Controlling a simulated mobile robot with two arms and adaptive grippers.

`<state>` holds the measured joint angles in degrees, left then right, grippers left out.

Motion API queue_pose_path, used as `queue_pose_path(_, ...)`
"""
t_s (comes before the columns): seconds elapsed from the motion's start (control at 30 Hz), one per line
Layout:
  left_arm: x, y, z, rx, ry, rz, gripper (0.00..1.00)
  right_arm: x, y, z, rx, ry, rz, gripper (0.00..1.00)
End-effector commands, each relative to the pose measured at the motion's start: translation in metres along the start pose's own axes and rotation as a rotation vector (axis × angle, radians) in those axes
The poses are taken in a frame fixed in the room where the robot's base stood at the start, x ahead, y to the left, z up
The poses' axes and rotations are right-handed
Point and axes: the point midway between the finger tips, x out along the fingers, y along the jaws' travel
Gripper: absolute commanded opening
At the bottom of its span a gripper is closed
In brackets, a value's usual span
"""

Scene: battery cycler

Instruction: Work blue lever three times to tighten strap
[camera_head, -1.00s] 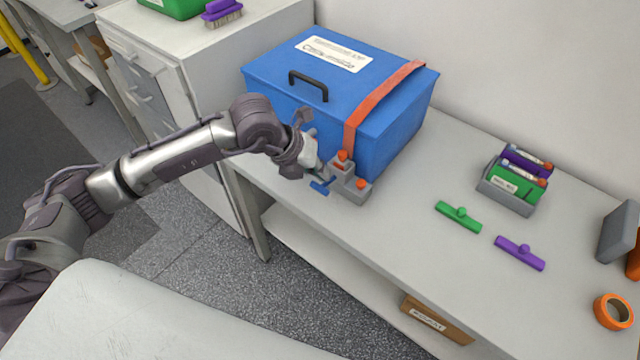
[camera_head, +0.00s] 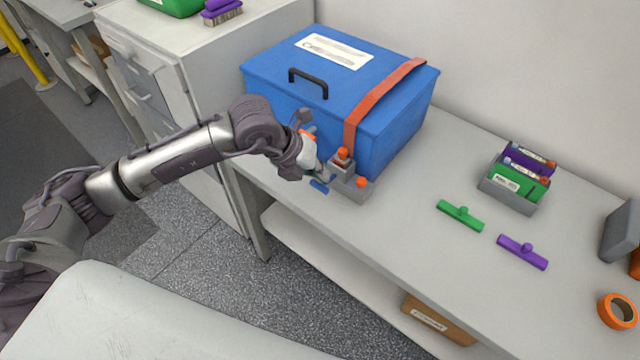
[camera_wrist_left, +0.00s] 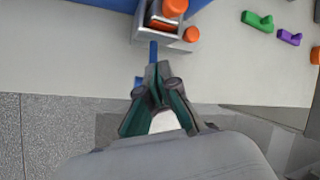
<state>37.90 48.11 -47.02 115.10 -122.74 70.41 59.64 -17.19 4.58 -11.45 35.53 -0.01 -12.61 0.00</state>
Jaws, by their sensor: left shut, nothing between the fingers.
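The blue lever (camera_head: 319,187) sticks out from the front of a grey ratchet block (camera_head: 352,187) with orange knobs. In the left wrist view the lever (camera_wrist_left: 153,52) points straight toward my left gripper (camera_wrist_left: 151,84). My left gripper (camera_head: 322,176) is shut, with its fingertips together at the lever's near end; whether they touch it I cannot tell. An orange strap (camera_head: 385,90) runs from the block up the front and across the lid of the blue box (camera_head: 275,75). My right gripper is not in view.
Green (camera_head: 460,215) and purple (camera_head: 522,252) handled pieces lie on the bench (camera_head: 400,255), right of the block. A grey holder (camera_head: 507,197) with coloured packs and an orange tape roll (camera_head: 617,311) are farther right. The bench's front edge is close below the lever.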

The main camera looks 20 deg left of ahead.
Motion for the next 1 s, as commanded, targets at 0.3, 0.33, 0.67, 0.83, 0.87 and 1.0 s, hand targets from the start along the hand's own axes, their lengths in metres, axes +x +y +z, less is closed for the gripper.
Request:
queue_pose_path(0.3,-0.0002,0.0001,0.0000,0.000,0.000,0.000,0.00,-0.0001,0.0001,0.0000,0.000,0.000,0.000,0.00)
queue_pose_path(0.33,0.0001,0.0002,-0.0002,0.000,0.000,0.000,0.00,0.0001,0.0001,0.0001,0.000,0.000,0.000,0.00)
queue_pose_path(0.67,0.0030,0.0023,-0.0022,0.000,0.000,0.000,0.00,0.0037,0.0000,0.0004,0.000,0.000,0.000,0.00)
queue_pose_path(0.83,0.0045,0.0034,-0.0034,0.000,0.000,0.000,0.00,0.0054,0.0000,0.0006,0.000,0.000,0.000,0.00)
queue_pose_path(0.87,0.0048,0.0036,-0.0036,0.000,0.000,0.000,0.00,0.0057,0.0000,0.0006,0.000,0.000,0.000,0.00)
queue_pose_path(1.0,0.0060,0.0045,-0.0045,0.000,0.000,0.000,0.00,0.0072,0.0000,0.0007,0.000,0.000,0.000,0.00)
